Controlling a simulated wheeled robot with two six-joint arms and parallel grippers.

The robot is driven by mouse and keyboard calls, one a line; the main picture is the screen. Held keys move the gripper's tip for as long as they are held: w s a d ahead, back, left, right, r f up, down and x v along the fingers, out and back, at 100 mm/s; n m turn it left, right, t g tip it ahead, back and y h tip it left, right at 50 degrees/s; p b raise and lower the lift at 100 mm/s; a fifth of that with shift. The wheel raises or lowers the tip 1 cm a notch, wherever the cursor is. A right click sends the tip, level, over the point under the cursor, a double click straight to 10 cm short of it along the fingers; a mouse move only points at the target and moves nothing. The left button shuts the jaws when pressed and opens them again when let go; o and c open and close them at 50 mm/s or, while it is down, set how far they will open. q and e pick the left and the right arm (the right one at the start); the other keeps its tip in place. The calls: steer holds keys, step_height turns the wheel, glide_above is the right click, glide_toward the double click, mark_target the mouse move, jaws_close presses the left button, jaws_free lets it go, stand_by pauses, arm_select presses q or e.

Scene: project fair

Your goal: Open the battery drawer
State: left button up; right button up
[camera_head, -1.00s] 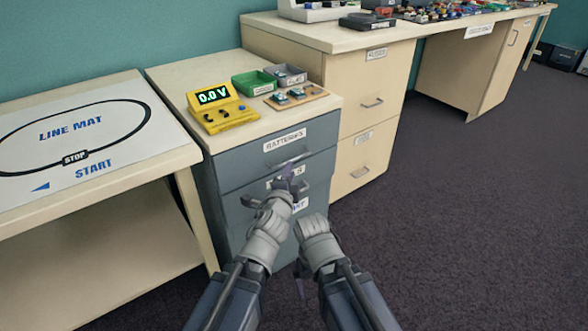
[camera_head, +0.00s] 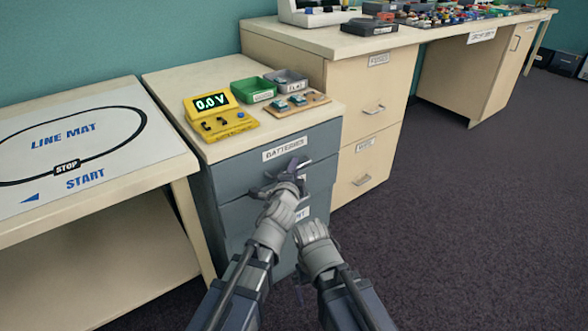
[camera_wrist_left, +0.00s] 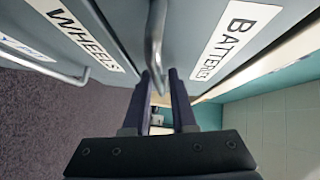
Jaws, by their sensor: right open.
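The grey battery drawer (camera_head: 240,167), labelled BATTERIES, is the top drawer of a cabinet and looks closed. Its label also shows in the left wrist view (camera_wrist_left: 235,38). In that view its metal handle (camera_wrist_left: 155,40) runs between the fingertips of my left gripper (camera_wrist_left: 159,80); whether they grip it is unclear. In the head view my left gripper (camera_head: 293,172) is at the drawer front and covers the handle. My right gripper (camera_head: 300,290) is open and empty, lower down in front of the cabinet, its fingers partly hidden.
The WHEELS drawer (camera_wrist_left: 85,35) is below. A yellow meter reading 0.0 V (camera_head: 215,117), a green bin (camera_head: 252,90), a grey bin (camera_head: 290,78) and a wooden board (camera_head: 318,99) are on the cabinet top. A line mat table (camera_head: 100,210) is left; open carpet (camera_head: 470,230) is right.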

arm_select(q)
steer(key=shift+c, duration=0.2)
jaws_close()
stand_by(1.1)
